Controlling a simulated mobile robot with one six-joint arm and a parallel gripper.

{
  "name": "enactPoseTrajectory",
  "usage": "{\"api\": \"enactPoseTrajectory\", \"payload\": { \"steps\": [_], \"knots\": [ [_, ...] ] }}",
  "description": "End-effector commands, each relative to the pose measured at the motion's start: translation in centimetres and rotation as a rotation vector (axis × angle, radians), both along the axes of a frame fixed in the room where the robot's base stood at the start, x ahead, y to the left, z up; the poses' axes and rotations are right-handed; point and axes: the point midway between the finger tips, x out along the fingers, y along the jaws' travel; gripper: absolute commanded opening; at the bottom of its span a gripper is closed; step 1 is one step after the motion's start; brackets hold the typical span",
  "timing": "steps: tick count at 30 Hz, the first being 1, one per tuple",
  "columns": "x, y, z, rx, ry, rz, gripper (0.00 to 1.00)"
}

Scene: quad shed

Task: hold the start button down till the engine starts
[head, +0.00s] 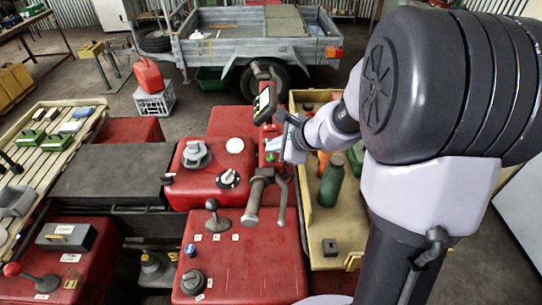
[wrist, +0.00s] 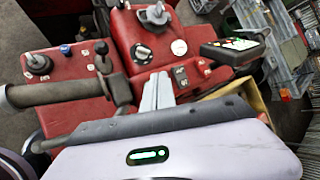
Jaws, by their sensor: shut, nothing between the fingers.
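The red quad body (head: 265,235) carries dials, a lever and a handlebar with a black grip (head: 254,200), also in the wrist view (wrist: 50,93). My gripper (head: 274,153) is over the red panel by the handlebar. In the wrist view its two pale fingers (wrist: 159,80) are together and empty, pointing at the red panel. Just right of the fingertips are small dark switches (wrist: 180,76), with another small control (wrist: 203,67) further right. I cannot tell which is the start button, nor whether the fingertips touch anything; the fingers hide part of the panel.
A display unit (wrist: 233,48) with coloured lights stands right of the switches. A round knob (wrist: 142,52) and a white gauge (wrist: 179,47) are beyond the fingers. A wooden crate (head: 323,225) holding a green bottle (head: 331,182) stands right of the handlebar. A trailer (head: 250,40) is behind.

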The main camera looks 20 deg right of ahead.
Motion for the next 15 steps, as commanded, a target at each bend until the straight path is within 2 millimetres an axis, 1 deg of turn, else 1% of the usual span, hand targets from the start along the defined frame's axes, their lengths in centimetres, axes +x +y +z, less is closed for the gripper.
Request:
{"api": "enactPoseTrajectory", "payload": {
  "steps": [9,15],
  "knots": [
    [0.00,-0.01,-0.98,0.000,0.000,0.000,0.00],
    [0.00,-0.01,-0.84,0.000,0.000,0.000,0.00]
  ]
}}
